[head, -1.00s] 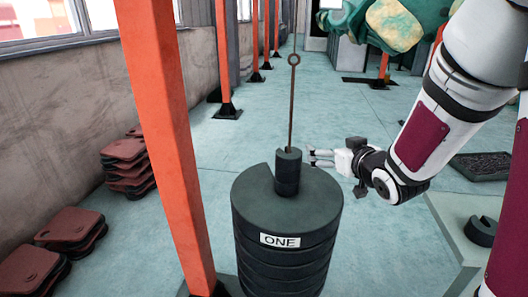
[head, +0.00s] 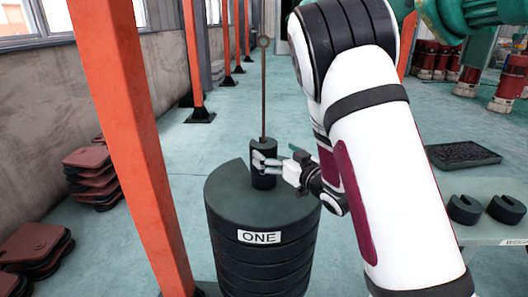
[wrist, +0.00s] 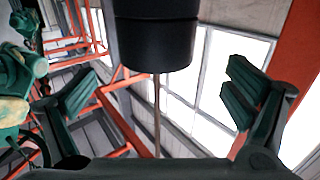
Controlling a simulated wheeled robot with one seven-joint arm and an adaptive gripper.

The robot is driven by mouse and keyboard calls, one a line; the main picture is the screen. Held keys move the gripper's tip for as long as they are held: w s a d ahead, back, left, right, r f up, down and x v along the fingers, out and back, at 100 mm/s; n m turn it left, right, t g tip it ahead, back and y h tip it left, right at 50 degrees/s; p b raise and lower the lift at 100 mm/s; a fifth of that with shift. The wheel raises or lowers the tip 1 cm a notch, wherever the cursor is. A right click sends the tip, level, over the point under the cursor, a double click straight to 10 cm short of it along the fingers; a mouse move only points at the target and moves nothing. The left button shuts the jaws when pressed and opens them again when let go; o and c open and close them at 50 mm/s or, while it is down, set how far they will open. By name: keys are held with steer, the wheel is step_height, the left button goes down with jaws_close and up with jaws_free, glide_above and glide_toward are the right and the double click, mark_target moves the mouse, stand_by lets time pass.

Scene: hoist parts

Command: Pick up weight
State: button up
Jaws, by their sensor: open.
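A small dark cylindrical weight (head: 264,182) stands upright on top of the large stack of black discs (head: 259,264) labelled "ONE", around a thin rod (head: 263,90) that ends in a ring. My gripper (head: 258,165) comes from the right at the small weight's height, with its fingers in front of part of it. In the wrist view the weight (wrist: 155,42) shows at the top, between the two spread fingers of my gripper (wrist: 160,100). Gaps show on both sides, so the fingers do not appear to touch it.
An orange post (head: 130,150) stands close left of the stack. Slotted black weights (head: 464,210) lie on a pale table (head: 480,232) at right, with a dark tray (head: 462,153) behind. Reddish plates (head: 92,175) are piled along the left wall. Open floor lies behind the stack.

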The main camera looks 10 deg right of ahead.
mark_target(266, 144)
steer(key=shift+b+x, duration=0.45)
steer(key=shift+x, duration=2.65)
steer(key=shift+d+f, duration=0.15)
steer(key=shift+d, duration=0.05)
steer(key=c, duration=1.7)
steer(key=shift+w+r, duration=0.15)
steer(key=shift+r, duration=0.1)
steer(key=c, duration=0.3)
